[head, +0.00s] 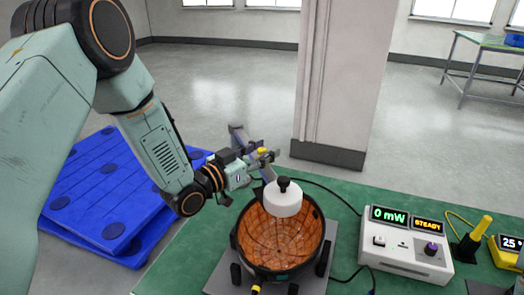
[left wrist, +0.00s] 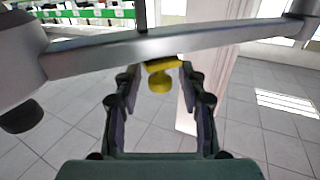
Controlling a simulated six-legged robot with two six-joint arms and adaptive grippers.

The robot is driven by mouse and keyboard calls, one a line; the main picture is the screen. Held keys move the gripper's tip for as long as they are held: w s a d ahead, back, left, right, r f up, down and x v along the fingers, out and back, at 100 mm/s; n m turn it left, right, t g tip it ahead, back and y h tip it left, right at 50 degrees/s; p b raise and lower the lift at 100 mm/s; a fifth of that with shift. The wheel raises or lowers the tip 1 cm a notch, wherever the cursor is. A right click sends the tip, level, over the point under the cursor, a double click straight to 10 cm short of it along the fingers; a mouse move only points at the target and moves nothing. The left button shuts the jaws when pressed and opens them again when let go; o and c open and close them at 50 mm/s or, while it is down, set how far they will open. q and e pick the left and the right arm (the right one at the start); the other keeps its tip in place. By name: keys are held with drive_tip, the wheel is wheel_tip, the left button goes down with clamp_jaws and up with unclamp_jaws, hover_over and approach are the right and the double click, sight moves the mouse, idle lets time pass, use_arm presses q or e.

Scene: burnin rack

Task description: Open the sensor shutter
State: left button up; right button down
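A small yellow knob (head: 262,150) shows at my left gripper, behind the copper-lined bowl (head: 277,262). In the left wrist view the yellow knob (left wrist: 160,78) sits under a grey metal bar (left wrist: 180,42). My left gripper (head: 264,157) is open. In the left wrist view its fingers (left wrist: 160,85) stand on either side of the knob, with a gap at the left finger; contact on the right is unclear. I cannot tell which part is the shutter. The white cylinder (head: 283,202) with a black top knob stands over the bowl. My right gripper is not in view.
A meter box (head: 405,258) right of the bowl reads "0 mW" and "STEADY". A yellow-handled tool (head: 480,228) stands in a black holder beside it. Black cables cross the green bench (head: 345,212). A blue pallet (head: 95,190) and a pillar (head: 336,80) stand beyond.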

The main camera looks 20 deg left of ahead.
use_arm(q)
drive_tip(key=v, duration=1.2)
idle(0.4)
drive_tip(key=shift+s, duration=0.1)
idle(0.5)
